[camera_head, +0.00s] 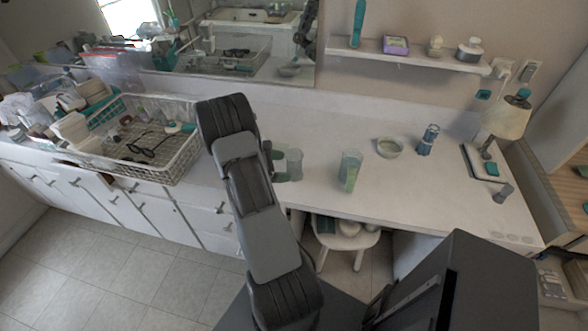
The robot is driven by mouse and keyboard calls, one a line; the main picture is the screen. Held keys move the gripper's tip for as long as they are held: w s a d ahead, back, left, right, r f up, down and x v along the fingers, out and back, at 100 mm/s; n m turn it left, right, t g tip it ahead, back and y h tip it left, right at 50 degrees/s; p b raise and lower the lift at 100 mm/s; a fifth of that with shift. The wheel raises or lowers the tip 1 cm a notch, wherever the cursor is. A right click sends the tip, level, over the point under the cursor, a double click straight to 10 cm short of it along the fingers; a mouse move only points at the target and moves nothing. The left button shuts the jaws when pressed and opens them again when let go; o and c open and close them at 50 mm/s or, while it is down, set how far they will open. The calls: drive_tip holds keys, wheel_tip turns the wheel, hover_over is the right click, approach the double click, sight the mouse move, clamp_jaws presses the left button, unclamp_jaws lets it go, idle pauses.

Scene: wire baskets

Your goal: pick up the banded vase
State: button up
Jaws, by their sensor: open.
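A small blue vase (428,139) with darker and lighter bands stands upright on the white counter, right of the middle; it looks like the banded vase. My arm reaches up over the counter from below, and my gripper (278,162) shows only partly past the arm's right side. It is open, well to the left of the blue vase. A pale grey-green glass (295,164) stands close by the gripper; I cannot tell whether they touch. A taller green glass (349,171) and a pale green bowl (389,147) stand between my gripper and the blue vase.
A wire basket (183,160) with glasses and loose items stands on the left of the counter (330,125). A lamp (505,118) stands at the right. A wall shelf (420,58) and a mirror are behind. A stool (346,236) sits under the counter.

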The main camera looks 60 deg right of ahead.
sight(290, 166)
drive_tip(key=shift+x, duration=1.7)
drive_tip(key=shift+r, duration=0.1)
drive_tip(key=shift+c, duration=0.2)
drive_tip(key=c, duration=1)
